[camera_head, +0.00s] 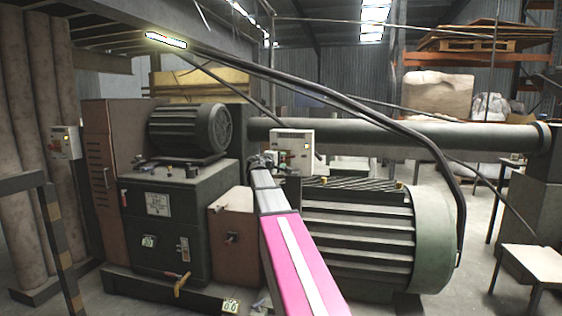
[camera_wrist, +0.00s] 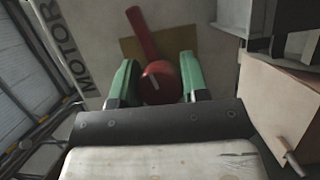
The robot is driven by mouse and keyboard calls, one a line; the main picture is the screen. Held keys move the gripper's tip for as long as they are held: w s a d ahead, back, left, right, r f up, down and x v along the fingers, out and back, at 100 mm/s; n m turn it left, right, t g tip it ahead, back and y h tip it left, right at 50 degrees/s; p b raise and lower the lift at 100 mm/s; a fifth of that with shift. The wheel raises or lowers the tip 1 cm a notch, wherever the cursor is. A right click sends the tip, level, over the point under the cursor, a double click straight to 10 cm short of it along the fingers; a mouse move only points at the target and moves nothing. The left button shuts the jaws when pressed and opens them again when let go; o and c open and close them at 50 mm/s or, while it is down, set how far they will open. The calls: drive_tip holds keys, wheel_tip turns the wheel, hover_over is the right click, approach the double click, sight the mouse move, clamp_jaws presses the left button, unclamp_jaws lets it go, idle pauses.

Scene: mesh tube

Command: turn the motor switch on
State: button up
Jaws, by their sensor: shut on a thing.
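The motor switch is a red rotary knob (camera_wrist: 160,84) with a red lever (camera_wrist: 142,34) that runs up and slightly left in the wrist view. It sits over a brass-coloured plate on a panel lettered MOTOR (camera_wrist: 66,48). My gripper (camera_wrist: 158,80) has its green fingers on either side of the round knob and is shut on it. In the head view my gripper (camera_head: 264,160) is at the lower left of a pale control box (camera_head: 293,147), above the big motor. The knob itself is hidden there by my arm.
A large ribbed green motor (camera_head: 360,230) lies right of my arm. A dark machine cabinet (camera_head: 165,220) with a smaller motor (camera_head: 188,132) on top stands left. A thick black cable (camera_head: 400,125) arcs overhead. A beige box with a lever (camera_wrist: 285,115) is at the wrist view's right.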

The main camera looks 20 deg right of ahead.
drive_tip(key=shift+f+m+y, duration=0.1)
drive_tip(key=shift+m+y, duration=0.4)
drive_tip(key=shift+m, duration=0.5)
drive_tip(key=o, duration=0.9)
drive_tip(key=v, duration=1)
drive_tip(key=shift+s+a, duration=0.25)
drive_tip(key=shift+a, duration=0.1)
